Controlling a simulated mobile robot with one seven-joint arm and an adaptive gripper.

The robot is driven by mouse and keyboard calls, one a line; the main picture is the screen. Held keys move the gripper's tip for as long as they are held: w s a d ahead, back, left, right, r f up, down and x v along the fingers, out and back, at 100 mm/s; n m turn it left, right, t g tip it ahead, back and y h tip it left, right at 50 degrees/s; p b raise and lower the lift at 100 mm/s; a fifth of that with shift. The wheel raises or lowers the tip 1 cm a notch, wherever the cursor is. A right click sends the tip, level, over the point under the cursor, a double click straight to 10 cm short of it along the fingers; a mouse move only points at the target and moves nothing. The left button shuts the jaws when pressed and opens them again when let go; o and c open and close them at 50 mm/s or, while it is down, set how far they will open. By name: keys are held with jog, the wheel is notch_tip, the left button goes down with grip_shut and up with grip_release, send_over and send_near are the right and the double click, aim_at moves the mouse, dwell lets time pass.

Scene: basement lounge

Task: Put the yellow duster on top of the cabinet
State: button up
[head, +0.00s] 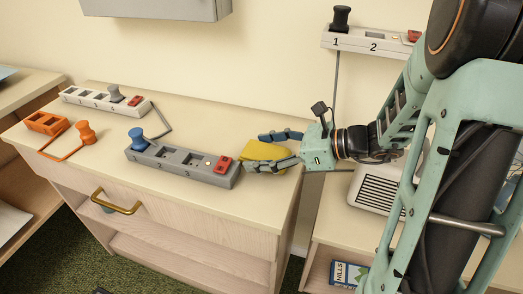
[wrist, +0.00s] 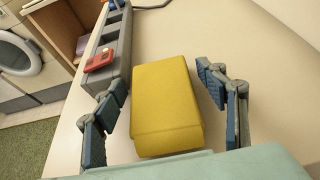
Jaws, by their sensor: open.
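The yellow duster (head: 262,153) lies on top of the light wood cabinet (head: 222,120), near its right end. In the wrist view the duster (wrist: 166,100) is a yellow block with rounded edges, set between my fingers. My gripper (head: 270,150) reaches in from the right, low over the cabinet top. In the wrist view my gripper (wrist: 165,105) is open, one finger on each side of the duster. A gap shows between the duster and the right finger; the left finger is also apart from it.
A grey power strip (head: 182,162) with a blue plug and red switch lies just left of the duster. A white strip (head: 105,100) and an orange plug set (head: 60,130) lie farther left. A wall strip (head: 370,40) hangs above. A white vented box (head: 376,193) stands at right.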

jog(key=shift+r, duration=0.15)
jog(key=shift+s+d+r, duration=0.1)
jog(key=shift+d+r, duration=0.1)
jog(key=shift+d, duration=0.1)
jog(key=p+v, duration=0.2)
jog(key=v, duration=0.9)
jog(key=shift+s, duration=0.1)
